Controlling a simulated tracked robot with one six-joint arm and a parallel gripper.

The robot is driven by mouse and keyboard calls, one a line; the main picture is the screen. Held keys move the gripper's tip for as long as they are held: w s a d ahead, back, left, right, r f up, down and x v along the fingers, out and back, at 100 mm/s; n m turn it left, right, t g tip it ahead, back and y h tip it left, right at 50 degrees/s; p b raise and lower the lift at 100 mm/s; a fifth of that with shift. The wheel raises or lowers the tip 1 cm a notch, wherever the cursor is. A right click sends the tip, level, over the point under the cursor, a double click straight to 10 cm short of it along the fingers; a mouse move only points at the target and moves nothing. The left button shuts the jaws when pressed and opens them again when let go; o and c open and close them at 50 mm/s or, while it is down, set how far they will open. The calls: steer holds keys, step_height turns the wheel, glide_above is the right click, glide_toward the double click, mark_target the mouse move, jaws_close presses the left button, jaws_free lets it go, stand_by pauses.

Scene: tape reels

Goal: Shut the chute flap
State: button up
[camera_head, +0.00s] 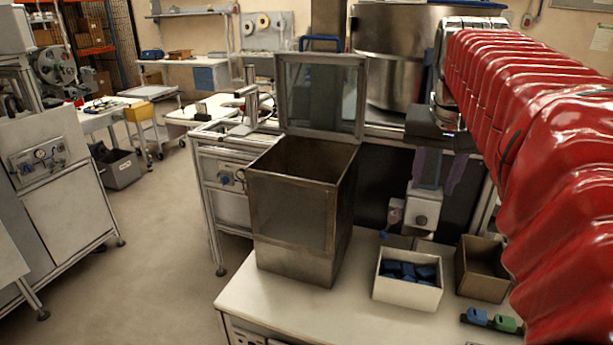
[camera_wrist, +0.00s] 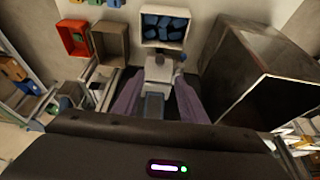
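The chute is a tall, worn metal box (camera_head: 290,215) standing on the white table, its top open. Its flap (camera_head: 322,95), a metal frame with a clear pane, stands upright at the back edge of the opening, with a blue handle (camera_head: 320,41) on top. The chute box also fills the right side of the wrist view (camera_wrist: 240,60). My gripper (camera_head: 438,178) hangs to the right of the chute, apart from the flap. Its two purple fingers are spread in the wrist view (camera_wrist: 157,105), with no task object between them.
A pale device (camera_head: 423,208) stands just below my gripper. A white bin of blue parts (camera_head: 408,292) and an empty brown bin (camera_head: 482,270) sit at the table's right. A steel drum (camera_head: 398,80) is behind.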

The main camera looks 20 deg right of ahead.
mark_target(422, 219)
steer(key=x, duration=1.2)
steer(key=shift+f, duration=0.1)
steer(key=shift+c, duration=0.4)
jaws_close()
